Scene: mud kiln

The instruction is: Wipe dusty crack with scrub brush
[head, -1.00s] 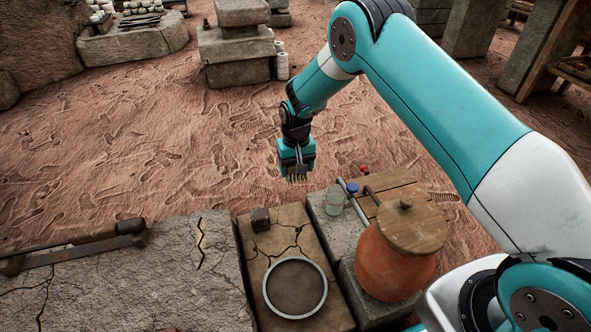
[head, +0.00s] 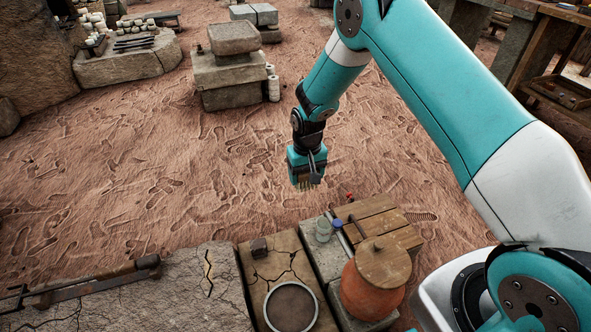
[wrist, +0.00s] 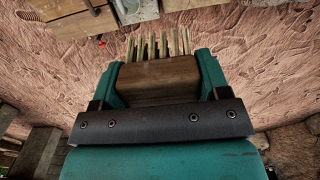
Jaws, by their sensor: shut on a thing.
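My gripper (head: 308,178) is shut on the scrub brush (wrist: 158,80), which has a brown wooden block and pale bristles. In the wrist view the block sits between the teal fingers, with the bristles pointing out past them. In the head view the brush bristles (head: 309,185) hang downward in the air, over the sandy ground beyond the stone blocks. Darker cracks also show on the tan slab (head: 262,268).
A long dark tool (head: 92,284) lies at left.

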